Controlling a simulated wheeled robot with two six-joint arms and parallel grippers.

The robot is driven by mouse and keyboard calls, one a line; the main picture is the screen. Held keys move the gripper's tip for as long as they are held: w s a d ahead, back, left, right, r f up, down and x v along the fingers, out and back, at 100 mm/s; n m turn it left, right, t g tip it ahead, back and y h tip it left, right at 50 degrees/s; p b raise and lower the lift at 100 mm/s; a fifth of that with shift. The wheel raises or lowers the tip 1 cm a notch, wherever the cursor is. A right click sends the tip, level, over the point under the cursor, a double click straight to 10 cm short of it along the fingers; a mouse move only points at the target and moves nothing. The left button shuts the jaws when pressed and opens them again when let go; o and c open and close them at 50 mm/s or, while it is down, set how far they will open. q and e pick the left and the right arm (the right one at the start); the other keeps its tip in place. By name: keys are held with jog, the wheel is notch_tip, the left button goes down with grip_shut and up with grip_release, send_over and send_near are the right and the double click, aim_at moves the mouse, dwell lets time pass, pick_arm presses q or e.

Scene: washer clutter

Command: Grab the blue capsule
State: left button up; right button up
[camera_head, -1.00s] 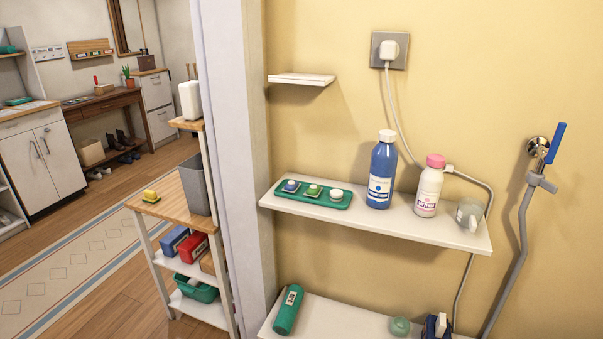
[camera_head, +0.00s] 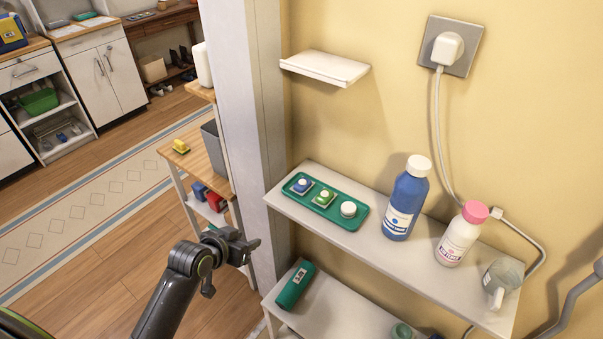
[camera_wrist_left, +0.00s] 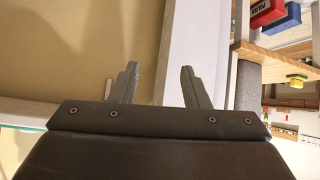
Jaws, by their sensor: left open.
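The blue capsule (camera_head: 301,185) is a small blue piece with a white top. It sits at the left end of a green tray (camera_head: 352,222) on the upper wall shelf, beside a green capsule (camera_head: 324,197) and a round white one (camera_head: 348,209). My left gripper (camera_head: 254,250) is left of the shelf and lower than the tray, in front of the white post, apart from the capsule. In the left wrist view its two fingers (camera_wrist_left: 156,86) are spread with nothing between them. The capsule cannot be made out in that view. My right gripper is not in view.
A small white shelf (camera_head: 325,68) juts out above. The white post (camera_head: 250,90) borders the shelf's left end. A green cylinder (camera_head: 295,285) lies on the lower shelf.

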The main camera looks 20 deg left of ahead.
pick_arm(q)
jog(key=s+d+r+m+t+h+p, duration=0.1)
jog(key=d+r, duration=0.2)
jog(key=r, duration=0.6)
jog(key=s+d+r+m+t+h+p, duration=0.1)
jog(key=d+r+m+p, duration=0.1)
jog(key=r, duration=0.7)
jog(key=p, duration=0.2)
send_near(296, 195)
jog(key=w, duration=0.1)
jog(key=w+d, duration=0.1)
jog(key=w, duration=0.3)
jog(key=shift+d, duration=0.35)
jog(key=shift+w+d+p, duration=0.15)
jog(key=shift+w+p, duration=0.15)
jog(key=shift+w, duration=0.15)
jog(key=p+x, duration=0.1)
jog(key=x, duration=0.2)
jog(key=shift+w+d+f, duration=0.25)
jog(key=shift+w+f, duration=0.15)
jog(key=shift+w, duration=0.15)
jog(key=shift+c, duration=0.3)
